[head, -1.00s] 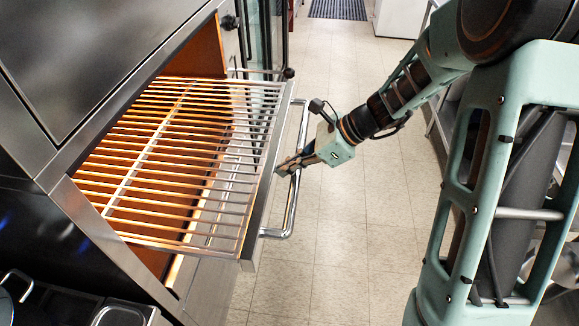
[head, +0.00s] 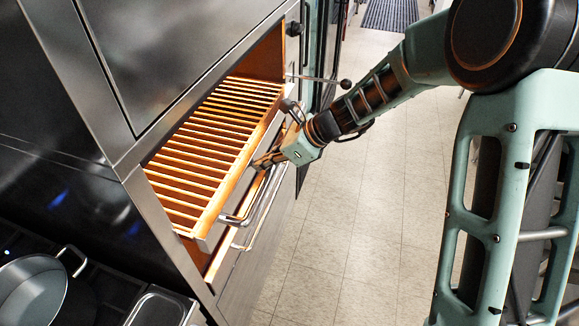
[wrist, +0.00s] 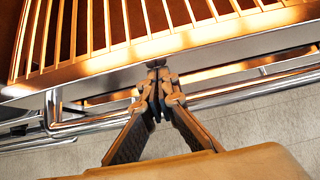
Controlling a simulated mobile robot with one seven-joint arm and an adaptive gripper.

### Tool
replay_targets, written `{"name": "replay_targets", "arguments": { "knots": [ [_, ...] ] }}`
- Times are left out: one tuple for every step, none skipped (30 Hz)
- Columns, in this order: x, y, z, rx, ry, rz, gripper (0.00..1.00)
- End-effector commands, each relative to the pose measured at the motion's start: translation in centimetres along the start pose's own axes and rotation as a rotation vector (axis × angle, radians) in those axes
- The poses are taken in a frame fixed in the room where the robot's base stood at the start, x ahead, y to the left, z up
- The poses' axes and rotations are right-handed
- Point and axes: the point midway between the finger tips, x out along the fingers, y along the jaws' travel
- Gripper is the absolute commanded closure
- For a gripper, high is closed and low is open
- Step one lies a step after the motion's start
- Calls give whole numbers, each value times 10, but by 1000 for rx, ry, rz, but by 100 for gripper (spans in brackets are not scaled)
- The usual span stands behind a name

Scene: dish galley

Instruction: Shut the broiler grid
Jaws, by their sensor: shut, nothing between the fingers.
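The broiler grid (head: 215,130) is a rack of parallel bars with a steel front rail, inside the steel broiler housing. Most of it is inside the opening, and its front rail and bar handle (head: 235,219) still stand out a little. My gripper (head: 262,164) is shut and empty, with its tips at the front rail. In the wrist view the closed fingertips (wrist: 156,68) meet or nearly touch the rail (wrist: 200,62), just above the handle bar (wrist: 225,97). Whether they press on it is hard to tell.
A lever with a dark knob (head: 345,84) sticks out beside the opening, close to my forearm. A pot (head: 40,290) stands on the stove at lower left. The tiled floor (head: 345,240) in front of the housing is clear.

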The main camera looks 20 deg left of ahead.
Motion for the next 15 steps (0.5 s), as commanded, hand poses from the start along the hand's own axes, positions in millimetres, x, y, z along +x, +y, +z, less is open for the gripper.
{"name": "replay_targets", "arguments": {
  "knots": [
    [6, 0, 8, -2, -1, 2, 100],
    [9, 1, 11, -1, -1, 2, 100],
    [13, 1, 14, -2, -1, 2, 100],
    [16, 0, 17, -2, -1, 1, 100],
    [18, 0, 19, -1, -1, 1, 100],
    [20, 0, 21, -1, -1, 1, 100],
    [22, 0, 22, 0, -1, 1, 100],
    [23, 0, 23, 0, 0, 1, 100],
    [24, 0, 25, 0, 0, 0, 100],
    [25, 0, 25, 0, 0, 0, 100],
    [25, 0, 26, 0, -1, 0, 100],
    [26, 0, 27, 0, -1, 0, 100],
    [26, 0, 27, -1, -1, -1, 100],
    [26, 0, 27, -1, -2, -1, 100],
    [26, 0, 28, -1, -2, -1, 100]
  ]
}}
